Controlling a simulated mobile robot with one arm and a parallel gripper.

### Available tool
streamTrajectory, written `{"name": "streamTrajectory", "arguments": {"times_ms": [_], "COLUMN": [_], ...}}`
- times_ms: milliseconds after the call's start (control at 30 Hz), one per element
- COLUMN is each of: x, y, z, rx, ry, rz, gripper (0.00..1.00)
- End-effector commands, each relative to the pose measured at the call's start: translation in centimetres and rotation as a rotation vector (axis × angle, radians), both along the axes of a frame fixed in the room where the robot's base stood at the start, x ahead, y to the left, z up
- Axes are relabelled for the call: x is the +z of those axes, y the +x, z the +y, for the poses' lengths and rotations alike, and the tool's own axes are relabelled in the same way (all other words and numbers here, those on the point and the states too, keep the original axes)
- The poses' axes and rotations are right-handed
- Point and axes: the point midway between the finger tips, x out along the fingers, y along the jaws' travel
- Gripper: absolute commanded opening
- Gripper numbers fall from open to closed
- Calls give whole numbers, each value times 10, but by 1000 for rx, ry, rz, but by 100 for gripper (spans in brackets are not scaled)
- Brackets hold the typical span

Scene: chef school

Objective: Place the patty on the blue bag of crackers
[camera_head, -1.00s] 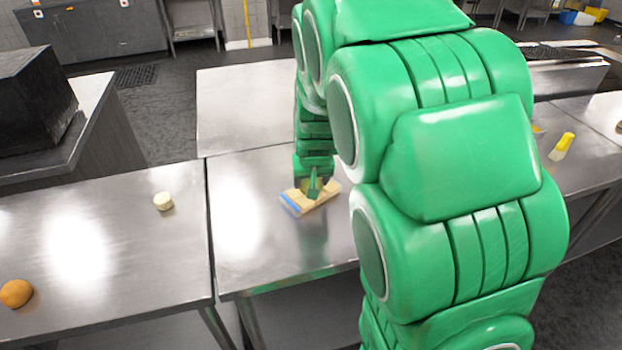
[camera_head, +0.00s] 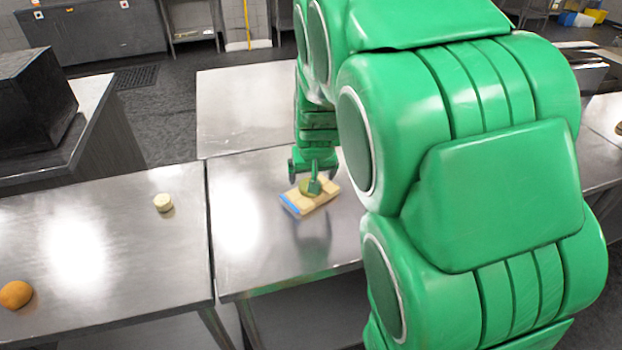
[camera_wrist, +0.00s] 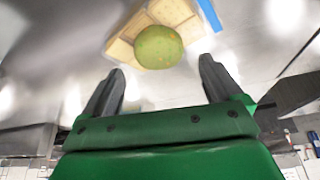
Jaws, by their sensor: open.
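The bag of crackers (camera_head: 322,202) lies flat on the steel table, tan with a blue edge at its left end. A round green-brown patty (camera_head: 309,187) shows on top of it, partly behind a finger of my gripper. In the wrist view the patty (camera_wrist: 159,47) overlaps the tan bag (camera_wrist: 119,50), ahead of the fingertips. My gripper (camera_head: 313,182) is just above the bag. In the wrist view my gripper (camera_wrist: 162,75) has its fingers wide apart with nothing between them, and the patty lies beyond the tips.
A pale round item (camera_head: 163,202) and an orange-brown round item (camera_head: 15,294) sit on the left steel table (camera_head: 110,270). A black box (camera_head: 36,103) stands at the far left. My arm covers much of the right side. The table left of the bag is clear.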

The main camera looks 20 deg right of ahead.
Motion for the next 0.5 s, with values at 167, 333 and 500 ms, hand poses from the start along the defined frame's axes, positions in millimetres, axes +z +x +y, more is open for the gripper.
{"name": "streamTrajectory", "arguments": {"times_ms": [167, 333, 500], "x": [23, 45, 63], "y": [-8, -17, -25], "z": [1, 2, 3], "rx": [0, -2, -1], "ry": [-1, 0, 1], "rz": [-5, -5, -3], "gripper": [92, 92, 92]}}
